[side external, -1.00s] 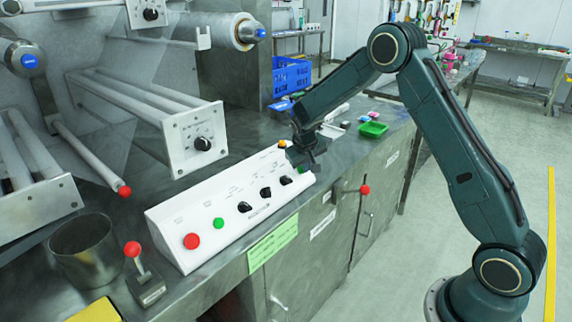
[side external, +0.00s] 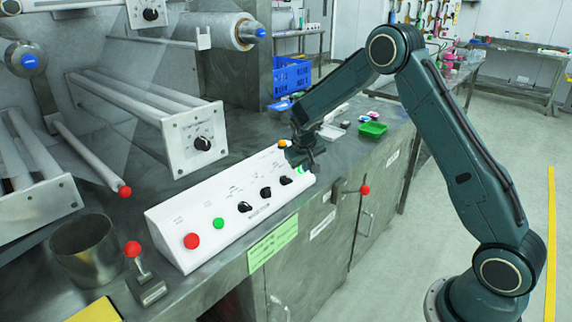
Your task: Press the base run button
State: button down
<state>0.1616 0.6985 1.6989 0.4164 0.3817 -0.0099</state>
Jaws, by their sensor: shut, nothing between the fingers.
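The white sloped control panel (side external: 215,200) lies on the steel bench. Near its left end are a red button (side external: 191,241) and a green button (side external: 218,223). Black knobs (side external: 265,192) run along its middle. At its right end a second green button (side external: 300,169) looks bright, and an orange button (side external: 283,144) sits above it. The labels are too small to read, so I cannot tell which is base run. My gripper (side external: 312,163) is shut and empty, pointing down at the right-end green button. It partly hides that button; contact cannot be told.
A red-knobbed lever (side external: 133,250) and a metal beaker (side external: 88,248) stand left of the panel. A roller unit (side external: 195,140) stands behind it. A green tray (side external: 373,129) lies to the right. A red-knobbed handle (side external: 364,190) sticks out from the bench front.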

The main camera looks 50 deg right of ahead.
jog(key=shift+s, duration=0.1)
jog(key=shift+s+r, duration=0.4)
jog(key=shift+s, duration=0.1)
jog(key=shift+s+r, duration=0.1)
jog(key=shift+s+r, duration=0.7)
jog(key=shift+s, duration=0.3)
jog(key=shift+s+r, duration=0.65)
jog(key=shift+s, duration=0.3)
jog(key=shift+r, duration=0.1)
